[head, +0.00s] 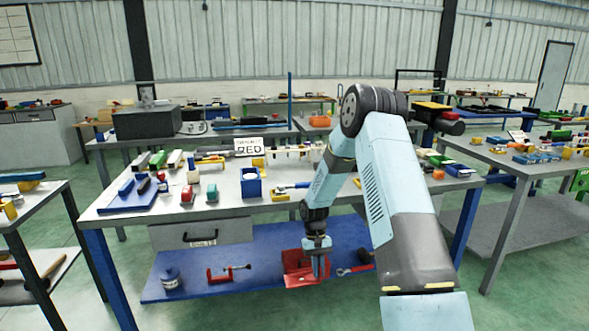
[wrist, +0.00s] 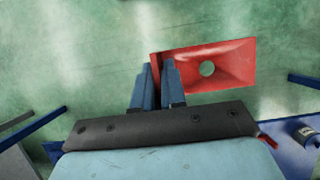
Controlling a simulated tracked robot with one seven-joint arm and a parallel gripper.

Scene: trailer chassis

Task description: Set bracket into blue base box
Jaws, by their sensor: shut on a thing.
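My gripper (head: 318,262) hangs low in front of the workbench, pointing down. It is shut on a red bracket (head: 296,268), which sticks out to the left of the fingers in the head view. In the wrist view the fingers (wrist: 158,82) grip one upright flange of the bracket (wrist: 232,66); its plate, with a round hole, extends to the right over green floor. A small blue box (head: 252,187) stands on the bench top, up and left of my gripper, with a light opening in its front. It is not seen in the wrist view.
A drawer (head: 200,234) hangs below the top.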

